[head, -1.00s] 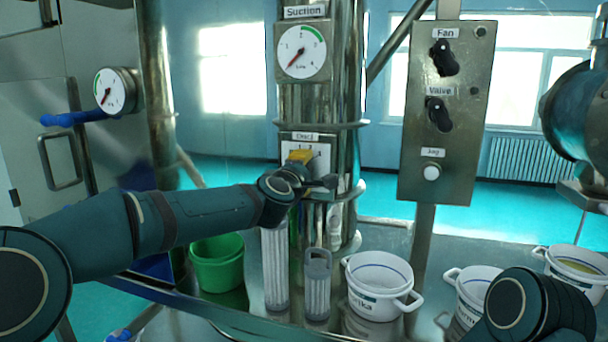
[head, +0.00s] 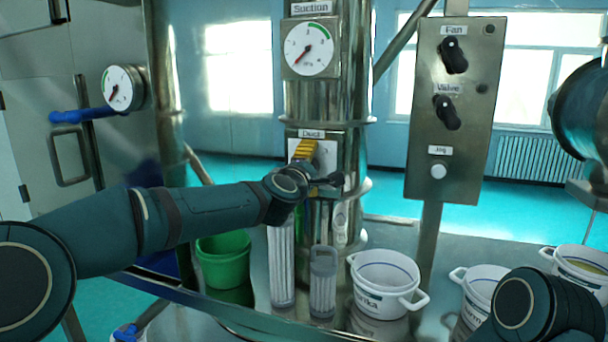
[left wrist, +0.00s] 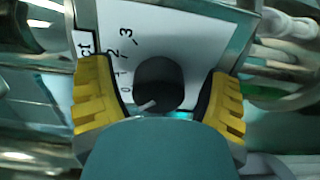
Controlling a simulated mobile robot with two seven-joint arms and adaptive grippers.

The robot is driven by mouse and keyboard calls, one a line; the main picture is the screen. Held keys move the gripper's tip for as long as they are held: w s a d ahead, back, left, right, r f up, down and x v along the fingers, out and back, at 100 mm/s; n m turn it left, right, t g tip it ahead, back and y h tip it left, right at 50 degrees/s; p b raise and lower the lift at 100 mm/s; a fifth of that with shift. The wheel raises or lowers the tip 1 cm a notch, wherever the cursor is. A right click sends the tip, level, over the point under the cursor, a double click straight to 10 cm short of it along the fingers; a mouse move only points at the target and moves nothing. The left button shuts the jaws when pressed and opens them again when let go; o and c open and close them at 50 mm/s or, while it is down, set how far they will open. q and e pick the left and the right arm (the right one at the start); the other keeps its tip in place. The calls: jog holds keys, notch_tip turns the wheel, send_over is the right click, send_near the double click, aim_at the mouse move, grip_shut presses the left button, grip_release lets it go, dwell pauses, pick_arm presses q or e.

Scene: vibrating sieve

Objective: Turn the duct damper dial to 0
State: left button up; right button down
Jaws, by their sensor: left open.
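The duct damper dial (left wrist: 158,82) is a black round knob on a white plate (left wrist: 160,25) with printed numbers. In the left wrist view the numbers run along the knob's left and upper left, with 0 lowest and 3 highest. The knob's white mark sits at its lower left, close to the 0 end; its exact reading is unclear at this angle. My left gripper (left wrist: 160,105) is open, with one yellow finger on each side of the knob and visible gaps. In the head view my left gripper (head: 318,166) is at the Duct plate and hides the knob. My right gripper is out of view.
Above the plate is the Suction gauge (head: 309,48). A control panel (head: 455,110) with Fan and Valve knobs stands to the right. Clear filter tubes (head: 322,285), a green bucket (head: 222,262) and white tubs (head: 383,285) stand below. A gauge (head: 117,88) is at left.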

pick_arm(q)
jog(key=v, duration=1.1)
jog(key=shift+s, duration=0.3)
jog(key=shift+a, duration=0.1)
